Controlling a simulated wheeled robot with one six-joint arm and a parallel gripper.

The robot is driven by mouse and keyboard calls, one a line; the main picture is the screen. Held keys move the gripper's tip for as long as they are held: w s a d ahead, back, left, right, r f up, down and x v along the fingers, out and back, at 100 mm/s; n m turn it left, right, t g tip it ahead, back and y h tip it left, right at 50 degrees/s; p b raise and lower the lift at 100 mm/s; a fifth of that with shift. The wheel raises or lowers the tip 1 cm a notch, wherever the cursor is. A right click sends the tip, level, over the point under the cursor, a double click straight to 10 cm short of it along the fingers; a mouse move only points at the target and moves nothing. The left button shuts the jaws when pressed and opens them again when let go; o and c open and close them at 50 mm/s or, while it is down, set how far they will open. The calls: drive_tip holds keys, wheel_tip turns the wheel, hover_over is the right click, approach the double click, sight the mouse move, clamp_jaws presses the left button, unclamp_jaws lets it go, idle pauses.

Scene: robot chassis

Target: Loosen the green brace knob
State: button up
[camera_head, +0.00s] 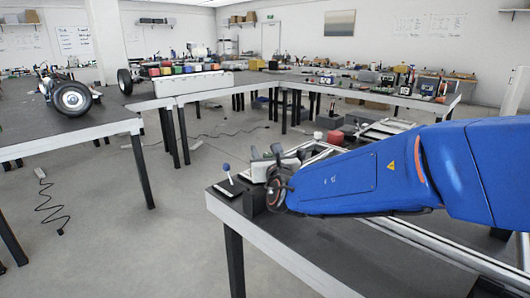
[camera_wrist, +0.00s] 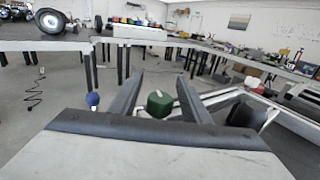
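The green brace knob (camera_wrist: 159,104) shows in the wrist view as a dark green block with a pale mark on top. It sits between and beyond the two dark fingers of my gripper (camera_wrist: 160,76), near the middle of the picture. The fingers are spread apart, with clear space on both sides of the knob, and do not appear to touch it. In the head view my gripper (camera_head: 265,153) is at the far end of my blue arm, over the near table's corner. There I cannot clearly tell the knob from the fingers.
A blue ball-topped lever (camera_head: 226,168) stands left of my gripper; its ball also shows in the wrist view (camera_wrist: 92,99). A dark rounded part (camera_wrist: 243,113) lies to the right. The table (camera_head: 285,258) carries a pale metal frame. Open floor lies to the left.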

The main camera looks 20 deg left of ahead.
drive_tip(key=v, duration=1.7)
drive_tip(key=shift+s, duration=0.2)
